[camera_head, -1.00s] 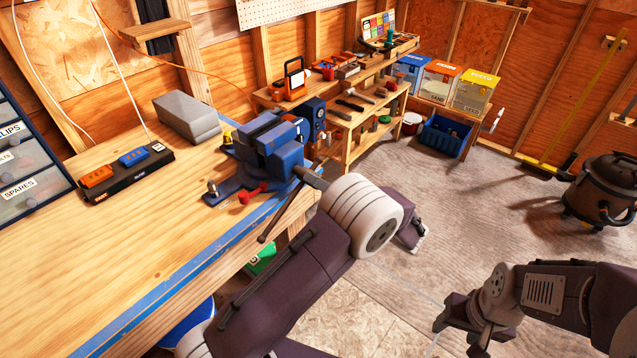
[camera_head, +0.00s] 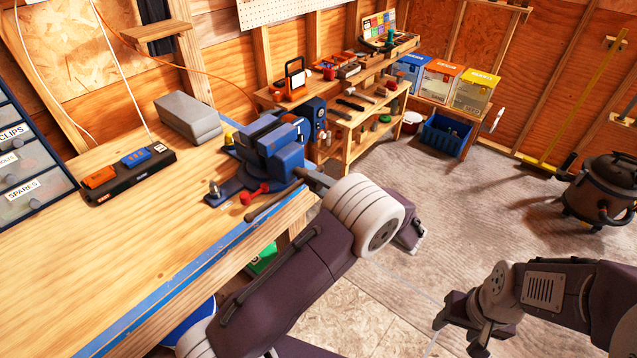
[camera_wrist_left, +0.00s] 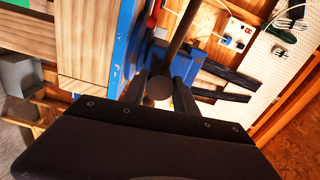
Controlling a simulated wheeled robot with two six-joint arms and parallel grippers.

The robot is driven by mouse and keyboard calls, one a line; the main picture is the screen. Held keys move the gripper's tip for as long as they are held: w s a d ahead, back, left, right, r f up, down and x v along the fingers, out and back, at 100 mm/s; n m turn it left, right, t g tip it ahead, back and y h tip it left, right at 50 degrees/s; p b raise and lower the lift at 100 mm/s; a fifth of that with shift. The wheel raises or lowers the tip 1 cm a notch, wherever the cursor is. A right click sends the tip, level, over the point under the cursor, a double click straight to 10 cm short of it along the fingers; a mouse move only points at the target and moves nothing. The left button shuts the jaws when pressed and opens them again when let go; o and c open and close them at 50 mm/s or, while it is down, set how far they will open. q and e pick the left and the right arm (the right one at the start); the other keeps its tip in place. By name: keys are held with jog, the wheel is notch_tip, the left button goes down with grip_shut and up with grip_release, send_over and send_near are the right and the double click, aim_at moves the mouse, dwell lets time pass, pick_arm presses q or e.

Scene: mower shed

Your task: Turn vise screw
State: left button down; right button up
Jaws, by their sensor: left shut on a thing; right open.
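The blue vise (camera_head: 275,155) is mounted at the front edge of the workbench. It also shows in the left wrist view (camera_wrist_left: 205,62). A dark handle bar (camera_head: 268,208) slants down and left from the front of the vise, and in the left wrist view the bar (camera_wrist_left: 181,32) runs up. My left gripper (camera_head: 318,181) is at the vise's front, its tips partly hidden by my wrist. In the left wrist view its fingers (camera_wrist_left: 159,92) are shut around the round dark end of the vise screw (camera_wrist_left: 158,87). My right gripper (camera_head: 462,325) is open and empty, low over the floor.
The wooden bench (camera_head: 120,240) has a blue front edge (camera_head: 190,290). A grey case (camera_head: 188,117) and a black charger strip (camera_head: 130,175) lie on it. Tool shelves (camera_head: 350,130) stand behind the vise. Floor at right is free, with a dark vacuum (camera_head: 605,185) beyond.

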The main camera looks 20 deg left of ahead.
pick_arm(q)
jog(key=shift+f, duration=0.1)
dwell(0.4)
jog(key=c, duration=1)
grip_release()
jog(key=shift+o, duration=0.2)
jog(key=shift+d, duration=0.1)
jog(key=b+v, duration=0.1)
jog(key=v, duration=0.8)
